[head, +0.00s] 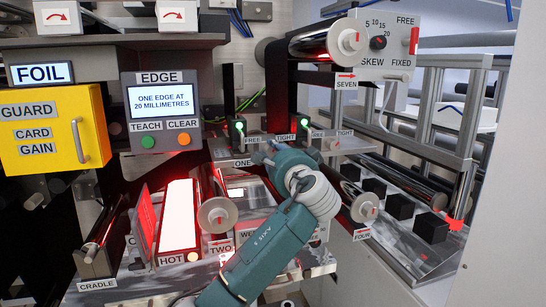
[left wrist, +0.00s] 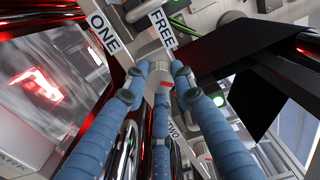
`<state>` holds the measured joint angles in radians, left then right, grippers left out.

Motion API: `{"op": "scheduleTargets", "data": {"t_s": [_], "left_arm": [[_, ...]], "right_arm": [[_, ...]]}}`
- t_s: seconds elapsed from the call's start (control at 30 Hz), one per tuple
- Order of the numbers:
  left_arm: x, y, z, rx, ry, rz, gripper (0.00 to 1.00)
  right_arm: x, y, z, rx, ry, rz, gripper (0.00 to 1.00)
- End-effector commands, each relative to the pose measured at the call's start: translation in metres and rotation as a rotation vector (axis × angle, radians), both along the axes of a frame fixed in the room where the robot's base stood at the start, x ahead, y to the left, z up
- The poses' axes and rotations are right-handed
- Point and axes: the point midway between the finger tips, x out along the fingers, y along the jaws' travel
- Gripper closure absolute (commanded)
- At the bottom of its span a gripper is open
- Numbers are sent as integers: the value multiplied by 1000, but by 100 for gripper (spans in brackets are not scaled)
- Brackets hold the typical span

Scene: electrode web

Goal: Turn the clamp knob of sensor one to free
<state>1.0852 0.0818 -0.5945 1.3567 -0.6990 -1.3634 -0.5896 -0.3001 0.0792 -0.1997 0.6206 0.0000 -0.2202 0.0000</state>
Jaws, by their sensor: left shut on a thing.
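My left gripper (head: 268,152) reaches up from the bottom of the head view to the bracket of sensor one, by the ONE label (head: 243,164). In the left wrist view its blue fingers (left wrist: 159,78) are closed around a small pale grey clamp knob (left wrist: 165,87) with a red mark. The FREE label (left wrist: 163,28) and the ONE label (left wrist: 104,33) lie just beyond the knob. In the head view the gripper hides the knob, which sits between the FREE label (head: 252,140) and the TIGHT label (head: 285,138). My right gripper is not in view.
Sensor posts with green lights (head: 238,127) stand just behind the gripper. A dark web runs from the upper roller (head: 322,42) down on the right. A glowing HOT plate (head: 178,215) and a roller end (head: 217,216) lie to the lower left. Black blocks (head: 400,206) stand at right.

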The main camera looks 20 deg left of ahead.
Motion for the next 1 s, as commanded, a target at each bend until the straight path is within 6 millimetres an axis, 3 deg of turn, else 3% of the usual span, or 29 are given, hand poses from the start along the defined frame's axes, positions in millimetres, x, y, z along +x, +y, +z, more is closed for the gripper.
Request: {"op": "scheduleTargets", "data": {"t_s": [0.03, 0.5, 1.0], "left_arm": [[0, -1, -7, -23, -10, -1, 100], [0, -2, -10, -357, -233, -1, 100], [1, -2, -9, -751, -495, 3, 100]], "right_arm": [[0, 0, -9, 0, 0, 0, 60], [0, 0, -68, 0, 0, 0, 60], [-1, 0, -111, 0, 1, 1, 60]]}}
